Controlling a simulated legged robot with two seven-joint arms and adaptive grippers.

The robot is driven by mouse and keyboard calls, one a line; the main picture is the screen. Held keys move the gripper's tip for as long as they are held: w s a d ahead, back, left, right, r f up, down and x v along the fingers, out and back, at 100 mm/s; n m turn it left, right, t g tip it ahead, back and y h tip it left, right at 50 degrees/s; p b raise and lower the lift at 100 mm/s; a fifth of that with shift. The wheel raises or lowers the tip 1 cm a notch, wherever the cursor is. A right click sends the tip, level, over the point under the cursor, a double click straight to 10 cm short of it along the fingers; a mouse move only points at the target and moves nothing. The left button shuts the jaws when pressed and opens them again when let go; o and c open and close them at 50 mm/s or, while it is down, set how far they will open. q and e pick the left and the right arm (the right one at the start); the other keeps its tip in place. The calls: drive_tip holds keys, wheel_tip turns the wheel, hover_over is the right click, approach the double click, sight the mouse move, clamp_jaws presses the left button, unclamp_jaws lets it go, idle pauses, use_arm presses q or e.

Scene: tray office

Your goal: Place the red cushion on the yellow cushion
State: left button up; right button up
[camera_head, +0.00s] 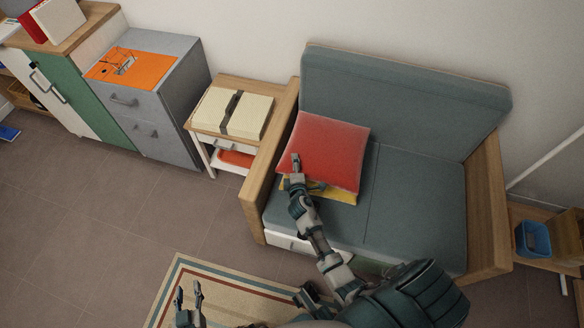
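The red cushion (328,149) lies on the left part of the grey sofa seat. It covers most of the yellow cushion (342,196), which shows only as a strip along the red cushion's front edge. Whether the red cushion rests fully on the yellow one cannot be told. My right gripper (299,172) is at the red cushion's front left corner, overlapping it in view; its grip is unclear. My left gripper (189,294) is at the bottom left over the rug, fingers apart and empty.
The sofa (417,201) has wooden armrests and a clear right seat. Left of it stands a side table (199,129) with a cream strapped item, then grey drawers (181,103). A striped rug (237,290) lies in front. A blue bin (533,238) stands at the right.

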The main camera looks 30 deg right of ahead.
drive_tip(key=shift+d+f, duration=0.25)
drive_tip(key=shift+f, duration=0.2)
drive_tip(key=shift+d+f, duration=0.2)
drive_tip(key=shift+f, duration=0.25)
drive_tip(key=o, duration=1.1)
drive_tip(key=shift+a, duration=0.1)
drive_tip(key=o, duration=0.3)
drive_tip(key=shift+a, duration=0.15)
drive_tip(key=shift+o, duration=0.2)
drive_tip(key=shift+a+r, duration=0.1)
drive_tip(key=shift+a, duration=0.05)
use_arm(q)
drive_tip(key=shift+w+d+r+t, duration=0.25)
drive_tip(key=shift+w+r+t, duration=0.15)
drive_tip(key=shift+r, duration=0.05)
drive_tip(key=shift+w+d+r+t, duration=0.2)
drive_tip(key=shift+w+r+t, duration=0.15)
drive_tip(key=shift+r+t, duration=0.1)
